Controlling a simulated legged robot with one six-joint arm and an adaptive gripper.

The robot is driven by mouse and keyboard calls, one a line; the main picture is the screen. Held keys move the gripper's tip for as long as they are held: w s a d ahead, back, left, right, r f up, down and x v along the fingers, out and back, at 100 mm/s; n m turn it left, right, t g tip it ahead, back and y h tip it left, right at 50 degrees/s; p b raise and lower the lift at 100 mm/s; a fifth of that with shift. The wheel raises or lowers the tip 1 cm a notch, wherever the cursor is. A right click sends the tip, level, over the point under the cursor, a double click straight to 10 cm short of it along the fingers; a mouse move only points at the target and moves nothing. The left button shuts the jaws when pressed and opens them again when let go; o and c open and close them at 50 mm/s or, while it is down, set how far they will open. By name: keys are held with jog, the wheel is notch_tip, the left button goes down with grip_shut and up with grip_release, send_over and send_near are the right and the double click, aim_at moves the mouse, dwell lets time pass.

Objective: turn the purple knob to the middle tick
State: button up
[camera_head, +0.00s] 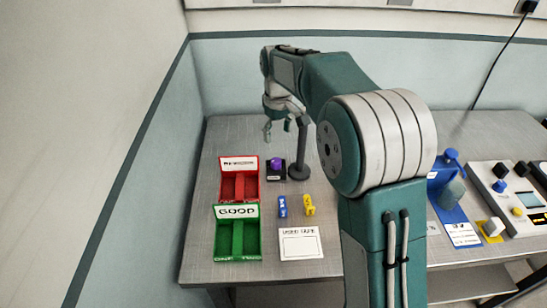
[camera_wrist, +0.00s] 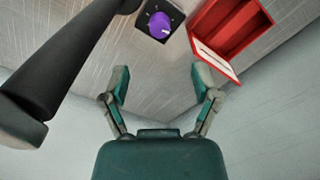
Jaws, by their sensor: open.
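The purple knob (camera_head: 276,163) sits on a small black base (camera_head: 276,174) on the table, behind and to the right of the red box. In the wrist view the purple knob (camera_wrist: 160,25) shows a pale pointer line on a black square plate with small tick marks around it, too small to read surely. My gripper (camera_head: 277,133) is open and empty, above and behind the knob in the head view. In the wrist view my gripper's fingers (camera_wrist: 160,80) are spread apart, with the knob beyond their tips and not between them.
A dark post on a round base (camera_head: 299,172) stands close right of the knob. A red box (camera_head: 251,186) and a green box (camera_head: 222,240) stand nearer. Blue (camera_head: 283,207) and yellow (camera_head: 309,205) pieces lie behind a white card (camera_head: 301,258). Other devices stand at right.

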aim_at(276, 160)
jog(key=f, duration=1.1)
jog(key=shift+w+a+f, duration=0.1)
jog(key=shift+w+a, duration=0.05)
jog(key=shift+w, duration=0.15)
grip_shut()
